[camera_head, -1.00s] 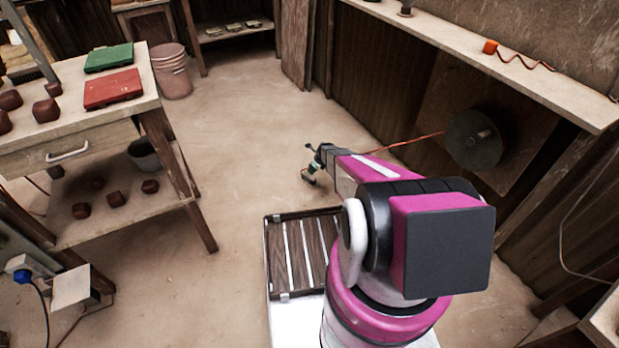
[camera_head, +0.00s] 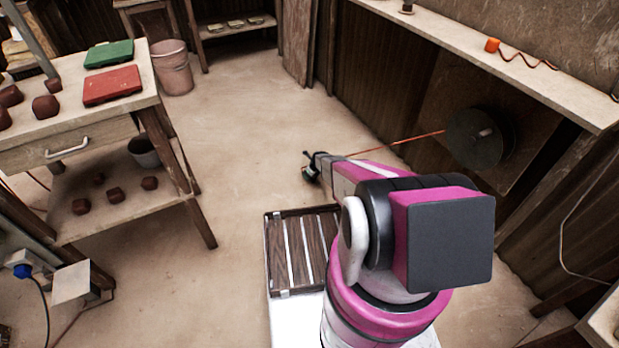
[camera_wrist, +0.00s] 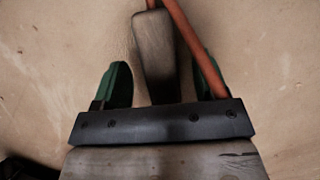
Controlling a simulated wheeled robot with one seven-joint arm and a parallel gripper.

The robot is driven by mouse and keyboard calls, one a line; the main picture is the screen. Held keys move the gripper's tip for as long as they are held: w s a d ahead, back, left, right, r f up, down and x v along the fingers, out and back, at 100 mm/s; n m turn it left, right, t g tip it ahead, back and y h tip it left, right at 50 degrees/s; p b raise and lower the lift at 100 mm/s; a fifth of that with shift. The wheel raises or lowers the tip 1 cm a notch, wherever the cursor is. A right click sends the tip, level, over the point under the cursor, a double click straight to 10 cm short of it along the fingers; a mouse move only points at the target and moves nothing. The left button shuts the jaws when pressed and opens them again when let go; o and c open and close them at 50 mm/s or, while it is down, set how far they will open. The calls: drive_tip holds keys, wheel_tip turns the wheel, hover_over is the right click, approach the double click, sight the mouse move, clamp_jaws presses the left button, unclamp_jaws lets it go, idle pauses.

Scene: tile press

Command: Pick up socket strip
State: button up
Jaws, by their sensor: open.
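My gripper (camera_head: 311,168) is low over the floor beyond the slatted deck in the head view. In the wrist view its two green-padded fingers (camera_wrist: 162,84) stand apart, open. A narrow grey-brown block (camera_wrist: 153,45), apparently the socket strip, lies lengthwise between them, with space on both sides. Its near end is hidden behind a black screwed bar. An orange cord (camera_wrist: 192,45) passes along the block's right side. The strip cannot be made out in the head view, where my gripper covers that spot.
The orange cord (camera_head: 395,143) runs to a dark reel (camera_head: 476,138) on the right. A workbench (camera_head: 150,85) with green and red cases stands left, a pink bucket (camera_head: 173,70) behind it. A long shelf (camera_head: 480,60) lines the right wall. The middle floor is clear.

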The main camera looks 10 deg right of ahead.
drive_tip(key=shift+x, duration=1)
drive_tip(key=c, duration=1.1)
drive_tip(key=shift+r, duration=0.2)
drive_tip(key=shift+r, duration=0.65)
wheel_tip(320, 180, up, 3)
drive_tip(key=shift+s+f, duration=0.1)
drive_tip(key=shift+f, duration=0.1)
drive_tip(key=s+a+r, duration=0.1)
drive_tip(key=a+r, duration=0.1)
drive_tip(key=a, duration=0.1)
drive_tip(key=s+a+r, duration=0.1)
drive_tip(key=a+r, duration=0.1)
drive_tip(key=a, duration=0.2)
drive_tip(key=s+a+r, duration=0.1)
drive_tip(key=a+r, duration=0.1)
drive_tip(key=a, duration=0.2)
drive_tip(key=shift+s+r, duration=0.15)
drive_tip(key=shift+r, duration=0.25)
